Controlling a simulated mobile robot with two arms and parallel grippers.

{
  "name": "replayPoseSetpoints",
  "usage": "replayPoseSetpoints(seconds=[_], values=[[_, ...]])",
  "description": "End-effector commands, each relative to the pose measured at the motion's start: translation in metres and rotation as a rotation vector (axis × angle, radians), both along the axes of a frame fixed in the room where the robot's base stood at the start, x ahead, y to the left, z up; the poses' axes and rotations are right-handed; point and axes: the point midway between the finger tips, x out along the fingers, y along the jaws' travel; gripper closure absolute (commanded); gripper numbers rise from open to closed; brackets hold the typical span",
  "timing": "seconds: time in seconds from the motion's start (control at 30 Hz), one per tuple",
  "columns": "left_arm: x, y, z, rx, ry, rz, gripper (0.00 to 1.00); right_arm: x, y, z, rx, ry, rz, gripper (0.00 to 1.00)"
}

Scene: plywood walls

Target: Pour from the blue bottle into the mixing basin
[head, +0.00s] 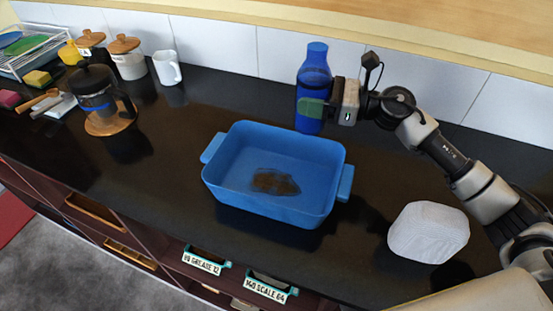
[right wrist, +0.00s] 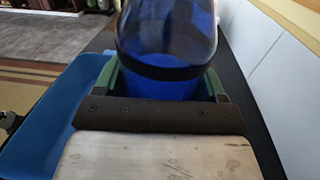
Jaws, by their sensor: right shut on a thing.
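The blue bottle (head: 315,72) is upright behind the basin's right end, near the tiled wall. My right gripper (head: 314,107) is shut around its lower body, and green finger pads show on it. I cannot tell whether its base touches the counter. In the right wrist view the bottle (right wrist: 165,45) fills the space between the fingers (right wrist: 165,85). The blue mixing basin (head: 232,190) stands on the counter in front of the bottle, with a brownish patch on its inside floor. The basin also shows at the left of the right wrist view (right wrist: 35,125). My left gripper is not in view.
A pale, rounded block (head: 428,232) sits on the counter right of the basin, below my right arm. A french press (head: 98,97), a white mug (head: 167,67), lidded jars (head: 127,58) and a dish rack (head: 30,50) stand at the left. The dark counter (head: 165,150) is clear left of the basin.

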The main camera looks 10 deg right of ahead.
Motion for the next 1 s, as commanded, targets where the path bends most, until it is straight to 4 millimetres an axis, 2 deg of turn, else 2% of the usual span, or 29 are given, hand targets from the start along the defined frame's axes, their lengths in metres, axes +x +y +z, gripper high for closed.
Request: replayPoseSetpoints(seconds=[0.27, 1.0], values=[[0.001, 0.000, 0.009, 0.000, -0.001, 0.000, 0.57, 0.000, -0.001, 0.006, -0.058, -0.042, -0.002, 0.64], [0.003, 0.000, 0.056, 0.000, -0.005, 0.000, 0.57, -0.001, 0.000, 0.012, -0.355, -0.258, -0.001, 0.64]])
